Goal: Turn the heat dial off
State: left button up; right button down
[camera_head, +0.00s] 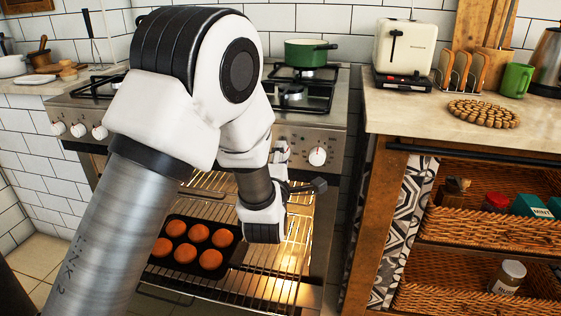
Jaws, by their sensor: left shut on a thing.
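The stove front carries several white knobs, the dials. My left gripper (282,158) is at the panel just left of the right-hand dial, shut on a dial there. That dial is mostly hidden by the gripper and wrist. My left arm covers the middle of the panel. My right gripper is not in view.
The oven is open and lit below my wrist. A dark muffin tray (162,262) with several browned buns sits on its wire rack (270,285). A green pot (306,54) stands on the hob.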

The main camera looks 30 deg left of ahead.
pick_arm(q)
jog(key=n+g+b, duration=0.1)
jog(key=n+b, duration=0.4)
jog(key=n, duration=0.5)
jog(key=shift+r+n, duration=0.1)
jog(key=shift+n, duration=0.2)
dwell(0.4)
jog(key=o, duration=1.1)
jog(key=shift+o, duration=0.2)
jog(key=v, duration=0.7)
jog(key=shift+s, duration=0.25)
